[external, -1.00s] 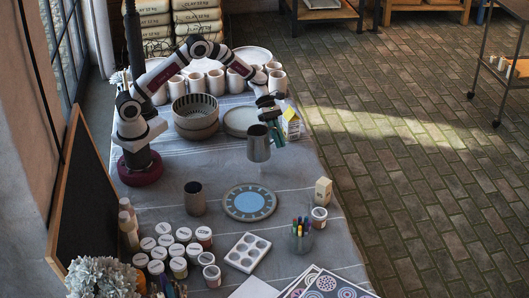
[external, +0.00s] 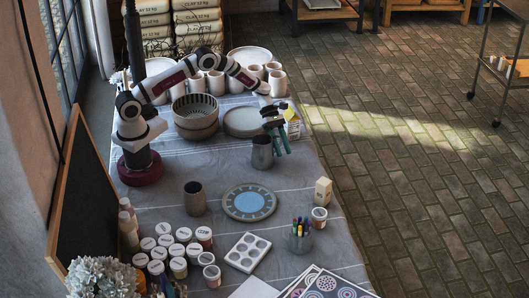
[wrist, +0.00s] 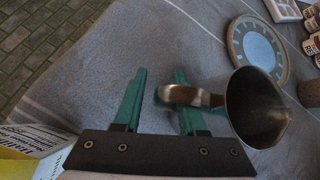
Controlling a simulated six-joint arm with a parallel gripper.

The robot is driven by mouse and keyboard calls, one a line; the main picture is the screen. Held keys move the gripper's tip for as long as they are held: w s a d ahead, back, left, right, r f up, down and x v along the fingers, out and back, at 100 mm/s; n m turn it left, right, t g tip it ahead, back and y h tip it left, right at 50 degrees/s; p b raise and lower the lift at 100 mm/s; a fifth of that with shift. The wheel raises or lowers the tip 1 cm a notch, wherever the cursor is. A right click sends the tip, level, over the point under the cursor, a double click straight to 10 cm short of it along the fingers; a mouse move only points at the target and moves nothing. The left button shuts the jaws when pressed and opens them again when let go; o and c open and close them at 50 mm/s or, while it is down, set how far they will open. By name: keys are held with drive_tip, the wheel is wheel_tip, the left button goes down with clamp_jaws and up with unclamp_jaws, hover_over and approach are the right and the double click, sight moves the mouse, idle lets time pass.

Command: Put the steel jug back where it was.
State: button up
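The steel jug (external: 262,153) stands upright on the cloth near the table's right side, in front of the grey plates. In the wrist view the jug (wrist: 258,108) is right of the fingers, its handle reaching left over the right finger to the gap between them. My gripper (external: 282,148) is low beside the jug on its right. In the wrist view the teal fingers of my gripper (wrist: 160,73) are apart, with cloth visible between them. The handle end lies at this gap, and the fingers do not look closed on it.
A small carton (external: 291,122) stands close behind my gripper. Stacked bowls (external: 196,117) and a grey plate (external: 243,121) are behind.

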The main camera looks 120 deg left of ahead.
drive_tip(key=v, duration=1.2)
drive_tip(key=s+d+r+m+g, duration=0.1)
drive_tip(key=d+r+m+g, duration=0.4)
drive_tip(key=d+m, duration=0.7)
drive_tip(key=d+r+m+g, duration=0.3)
drive_tip(key=d+r+m, duration=0.45)
drive_tip(key=d, duration=0.85)
drive_tip(key=s+d+m+y, duration=0.3)
drive_tip(key=s+d+m, duration=0.1)
drive_tip(key=s+m, duration=0.4)
drive_tip(key=s+d+f+m+y, duration=0.1)
drive_tip(key=s+d+m+y, duration=0.2)
drive_tip(key=s+m, duration=0.6)
drive_tip(key=shift+d+m, duration=0.65)
drive_tip(key=shift+m, duration=0.5)
